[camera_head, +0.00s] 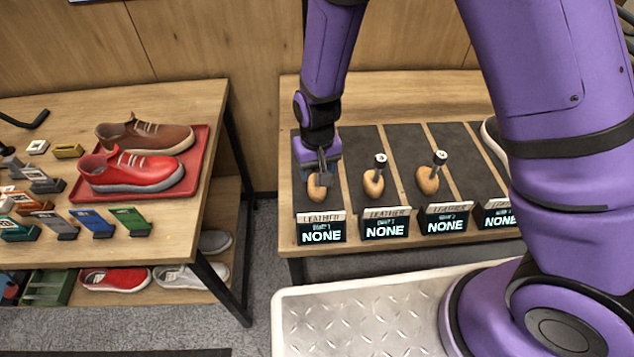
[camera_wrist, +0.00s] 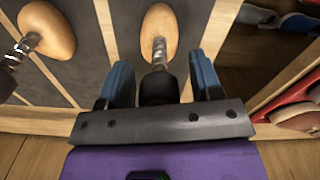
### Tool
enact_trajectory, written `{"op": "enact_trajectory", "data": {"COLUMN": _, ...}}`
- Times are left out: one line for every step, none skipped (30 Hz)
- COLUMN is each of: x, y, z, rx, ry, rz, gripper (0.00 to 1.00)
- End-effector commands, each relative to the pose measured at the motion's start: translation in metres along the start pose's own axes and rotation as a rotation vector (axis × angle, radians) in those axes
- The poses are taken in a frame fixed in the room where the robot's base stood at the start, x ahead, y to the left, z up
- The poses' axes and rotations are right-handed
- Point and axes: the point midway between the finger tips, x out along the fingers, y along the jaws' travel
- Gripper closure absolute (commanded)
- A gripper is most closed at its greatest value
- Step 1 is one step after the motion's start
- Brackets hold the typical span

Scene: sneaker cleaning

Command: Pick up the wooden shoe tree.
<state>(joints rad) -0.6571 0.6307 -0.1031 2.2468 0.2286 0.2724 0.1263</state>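A wooden shoe tree (camera_head: 317,188), a light oval block, lies in the leftmost dark lane of the right-hand table. In the wrist view its block (camera_wrist: 160,24) has a metal stem and a black knob (camera_wrist: 158,88). My gripper (camera_head: 321,175) is directly above this shoe tree and partly hides it. In the wrist view the gripper's blue fingers (camera_wrist: 160,82) are apart, one on each side of the knob, with small gaps visible. Two similar shoe trees stand in the lanes to the right, a middle one (camera_head: 373,182) and a farther one (camera_head: 427,179).
Wooden strips separate the lanes, and display signs (camera_head: 321,231) reading "NONE" stand along the front edge. The left table (camera_head: 190,105) holds a red tray with a brown shoe (camera_head: 145,136) and a red sneaker (camera_head: 132,172), plus several small items.

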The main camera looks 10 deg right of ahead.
Motion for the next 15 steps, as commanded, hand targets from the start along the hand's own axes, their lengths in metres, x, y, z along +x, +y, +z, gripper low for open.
{"op": "enact_trajectory", "data": {"x": -0.0001, "y": 0.0, "z": 0.0, "rx": 0.0, "ry": 0.0, "rz": 0.0, "gripper": 0.53}}
{"op": "enact_trajectory", "data": {"x": -0.0001, "y": 0.0, "z": 0.0, "rx": 0.0, "ry": 0.0, "rz": 0.0, "gripper": 0.6}}
{"op": "enact_trajectory", "data": {"x": -0.0002, "y": 0.0, "z": 0.0, "rx": 0.0, "ry": 0.0, "rz": 0.0, "gripper": 0.69}}
{"op": "enact_trajectory", "data": {"x": -0.0002, "y": 0.0, "z": 0.0, "rx": 0.0, "ry": 0.0, "rz": 0.0, "gripper": 0.76}}
{"op": "enact_trajectory", "data": {"x": -0.0002, "y": 0.0, "z": 0.0, "rx": 0.0, "ry": 0.0, "rz": 0.0, "gripper": 0.83}}
{"op": "enact_trajectory", "data": {"x": -0.0002, "y": 0.0, "z": 0.0, "rx": 0.0, "ry": 0.0, "rz": 0.0, "gripper": 0.92}}
{"op": "enact_trajectory", "data": {"x": -0.0002, "y": 0.0, "z": 0.0, "rx": 0.0, "ry": 0.0, "rz": 0.0, "gripper": 0.99}}
{"op": "enact_trajectory", "data": {"x": -0.0002, "y": 0.0, "z": 0.0, "rx": 0.0, "ry": 0.0, "rz": 0.0, "gripper": 1.0}}
{"op": "enact_trajectory", "data": {"x": -0.0003, "y": 0.0, "z": 0.0, "rx": 0.0, "ry": 0.0, "rz": 0.0, "gripper": 1.0}}
{"op": "enact_trajectory", "data": {"x": -0.0003, "y": 0.0, "z": 0.0, "rx": 0.0, "ry": 0.0, "rz": 0.0, "gripper": 1.0}}
{"op": "enact_trajectory", "data": {"x": -0.0003, "y": 0.0, "z": 0.0, "rx": 0.0, "ry": 0.0, "rz": 0.0, "gripper": 1.0}}
{"op": "enact_trajectory", "data": {"x": -0.0003, "y": 0.0, "z": 0.0, "rx": 0.0, "ry": 0.0, "rz": 0.0, "gripper": 1.0}}
{"op": "enact_trajectory", "data": {"x": -0.0004, "y": 0.0, "z": 0.0, "rx": 0.0, "ry": 0.0, "rz": 0.0, "gripper": 1.0}}
{"op": "enact_trajectory", "data": {"x": -0.0005, "y": 0.0, "z": 0.0, "rx": 0.0, "ry": 0.0, "rz": 0.0, "gripper": 1.0}}
{"op": "enact_trajectory", "data": {"x": -0.0012, "y": 0.0, "z": -0.0001, "rx": 0.0, "ry": 0.0, "rz": 0.0, "gripper": 1.0}}
